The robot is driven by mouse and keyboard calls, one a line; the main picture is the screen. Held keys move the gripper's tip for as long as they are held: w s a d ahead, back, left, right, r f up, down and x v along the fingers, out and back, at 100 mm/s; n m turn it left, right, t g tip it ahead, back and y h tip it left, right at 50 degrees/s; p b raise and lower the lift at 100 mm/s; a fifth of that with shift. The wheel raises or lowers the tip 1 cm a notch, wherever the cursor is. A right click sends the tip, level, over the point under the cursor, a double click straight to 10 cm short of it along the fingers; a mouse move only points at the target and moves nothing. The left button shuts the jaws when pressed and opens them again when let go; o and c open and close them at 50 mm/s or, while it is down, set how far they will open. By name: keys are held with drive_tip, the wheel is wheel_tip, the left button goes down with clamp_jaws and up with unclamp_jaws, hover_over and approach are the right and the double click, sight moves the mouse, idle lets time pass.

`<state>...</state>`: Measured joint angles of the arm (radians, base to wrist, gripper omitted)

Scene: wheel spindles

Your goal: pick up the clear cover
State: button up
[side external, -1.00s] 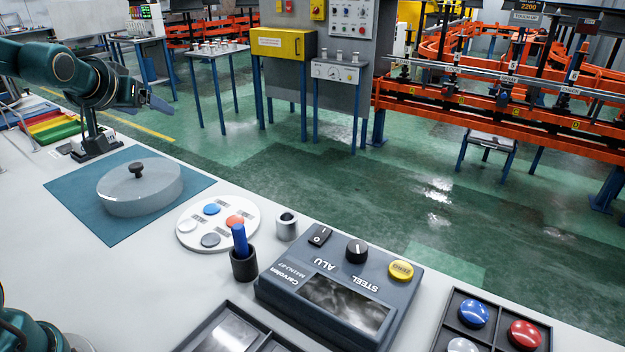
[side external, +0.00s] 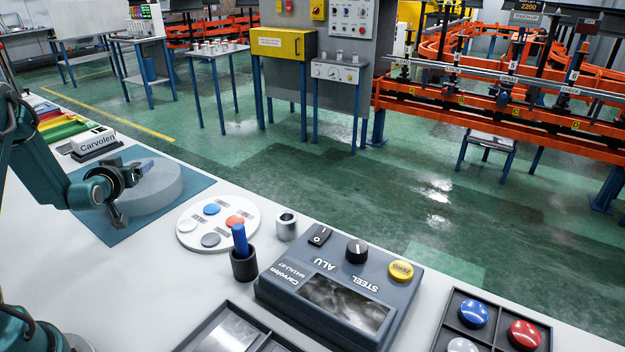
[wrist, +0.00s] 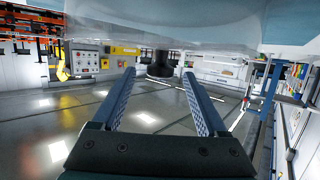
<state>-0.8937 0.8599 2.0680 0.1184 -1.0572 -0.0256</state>
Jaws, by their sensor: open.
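The clear cover (side external: 166,192) is a low, round, see-through dome on a teal mat (side external: 100,228). Its dark knob is hidden behind my gripper in the side view. My gripper (side external: 134,190) is level with the cover's top, on its near left side, with its fingers apart. In the wrist view the cover (wrist: 225,32) spans the top of the picture, and the black knob (wrist: 160,68) shows in the gap between the two open fingers (wrist: 159,76). Whether the fingertips have reached the knob's sides I cannot tell.
A round white plate (side external: 245,213) with coloured discs lies right of the mat. Beside it stand a metal cup (side external: 287,228) and a black holder (side external: 244,266) with a blue stick. A grey control box (side external: 340,295) is further right. A Carvolen sign (side external: 96,140) stands behind the mat.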

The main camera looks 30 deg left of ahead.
drive_tip(key=shift+x, duration=2.65)
drive_tip(key=shift+f, duration=0.15)
clamp_jaws()
